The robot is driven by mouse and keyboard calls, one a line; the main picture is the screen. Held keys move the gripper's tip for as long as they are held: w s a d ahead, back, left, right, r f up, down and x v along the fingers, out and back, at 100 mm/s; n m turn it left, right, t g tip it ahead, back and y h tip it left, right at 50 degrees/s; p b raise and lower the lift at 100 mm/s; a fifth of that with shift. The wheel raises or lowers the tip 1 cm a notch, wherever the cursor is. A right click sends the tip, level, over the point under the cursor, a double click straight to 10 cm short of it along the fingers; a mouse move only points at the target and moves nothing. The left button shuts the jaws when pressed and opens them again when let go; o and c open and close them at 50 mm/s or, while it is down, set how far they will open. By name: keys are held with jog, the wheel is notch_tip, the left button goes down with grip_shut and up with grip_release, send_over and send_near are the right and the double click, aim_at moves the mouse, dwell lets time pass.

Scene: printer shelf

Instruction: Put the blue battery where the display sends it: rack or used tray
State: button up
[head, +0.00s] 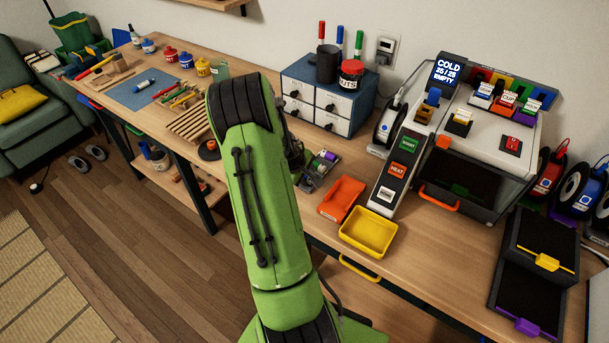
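A small blue block (432,98), possibly the blue battery, sits upright in a slot just below the display. A small dark holder (318,170) with purple and other coloured pieces stands just right of my arm and may be the rack. An orange tray (342,199) and a yellow tray (369,232) look empty; I cannot tell which is the used tray.
A control panel (398,166) with several buttons stands behind the trays. The printer (475,160) has an orange handle. A drawer cabinet (326,98) is behind my arm. Dark stepped trays (527,290) occupy the right. Bare tabletop (440,260) lies between yellow and dark trays.

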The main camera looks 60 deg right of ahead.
jog(key=shift+o, duration=0.4)
jog(key=shift+a+f, duration=0.4)
jog(key=shift+d+r+p, duration=0.15)
jog(key=shift+r+p, duration=1.05)
jog(key=shift+r, duration=0.7)
jog(key=shift+d+r+p, duration=0.1)
jog(key=shift+r+p, duration=1.1)
jog(key=shift+r, duration=0.65)
